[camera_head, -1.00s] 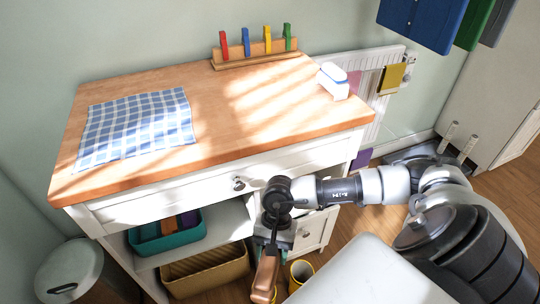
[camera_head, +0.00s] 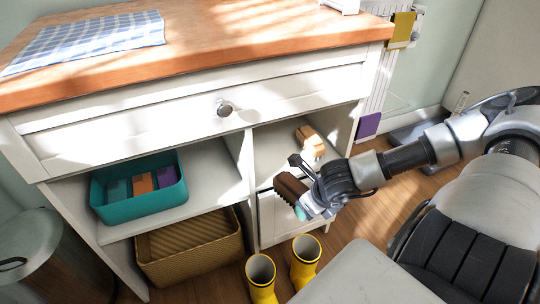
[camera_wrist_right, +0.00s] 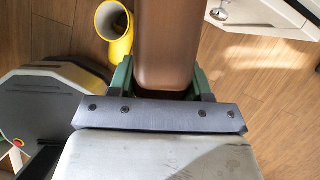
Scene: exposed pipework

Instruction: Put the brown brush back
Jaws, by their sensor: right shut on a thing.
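The brown brush (camera_head: 289,188) is held in my right gripper (camera_head: 303,204), in front of the cabinet's right-hand compartment. In the right wrist view its smooth brown body (camera_wrist_right: 168,45) lies between the green fingers of my right gripper (camera_wrist_right: 163,82). The brush's far end is cut off there. A tan and white brush-like thing (camera_head: 310,141) sits in the upper right compartment (camera_head: 276,145), just behind and above my gripper. My left gripper is out of view.
A teal bin (camera_head: 140,208) with several coloured items stands on the left shelf, above a woven basket (camera_head: 190,248). Yellow boots (camera_head: 305,260) stand on the floor below my gripper. A drawer knob (camera_head: 224,108) sticks out above. A wooden top (camera_head: 200,50) covers the cabinet.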

